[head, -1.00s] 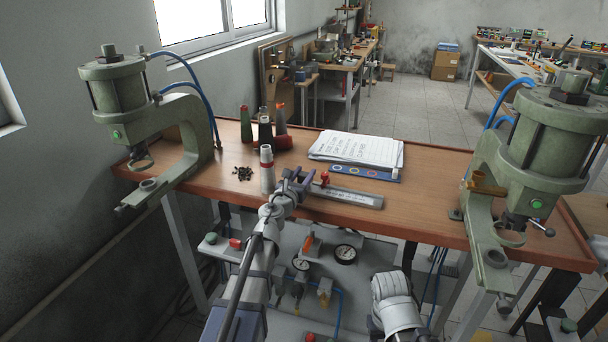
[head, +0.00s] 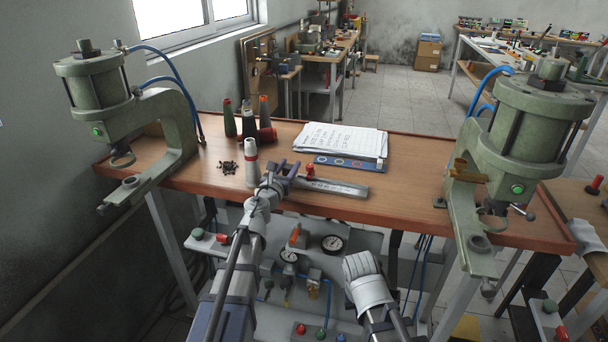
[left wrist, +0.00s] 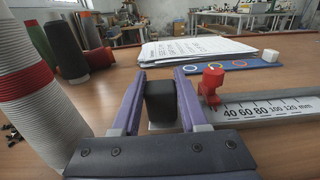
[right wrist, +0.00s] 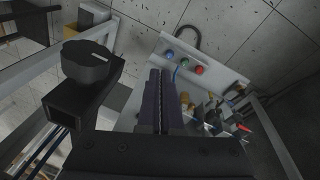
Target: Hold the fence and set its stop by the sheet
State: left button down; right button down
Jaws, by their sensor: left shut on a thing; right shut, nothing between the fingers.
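The fence (head: 335,187) is a grey metal bar with a millimetre scale, lying on the wooden bench; it also shows in the left wrist view (left wrist: 265,108). Its stop, a red knob (left wrist: 212,82), stands near the bar's left end, just left of the 40 mark. My left gripper (head: 285,170) is shut on a black block (left wrist: 160,103) at that end. The sheet (head: 340,139) is a printed white page on a stack behind the fence. My right gripper (right wrist: 157,85) is shut and empty; in the head view only its arm shows, below the bench's front edge.
A blue strip with coloured rings (head: 345,163) lies between sheet and fence. A white cone with a red band (head: 251,165) stands left of my left gripper, near small dark bits (head: 228,168). Green presses stand at left (head: 130,120) and right (head: 515,140).

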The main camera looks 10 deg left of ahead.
jog(key=w+a+r+n+t, duration=0.2)
jog(key=w+r+n+t, duration=0.2)
jog(key=w+n, duration=0.1)
jog(key=w+a+r+n+t, duration=0.3)
jog(key=w+r+n+t, duration=0.1)
jog(key=r+n, duration=0.1)
jog(key=w+a+r+n+t, duration=0.2)
jog(key=w+r+n+t, duration=0.2)
jog(key=w+r, duration=0.1)
jog(key=shift+w+a+n+h, duration=0.2)
jog(key=shift+w+n+h, duration=0.1)
jog(key=shift+w+n, duration=0.1)
jog(key=w+a+r+n+t+y, duration=0.2)
jog(key=w+a+r+n+y, duration=0.1)
jog(key=a+r+y, duration=0.4)
jog(key=a+n+y, duration=0.1)
jog(key=a+y, duration=0.1)
jog(key=shift+r+n+y, duration=0.25)
jog(key=shift+n+y, duration=0.05)
jog(key=shift+n, duration=0.1)
jog(key=shift+a, duration=0.1)
jog(key=shift+w, duration=0.1)
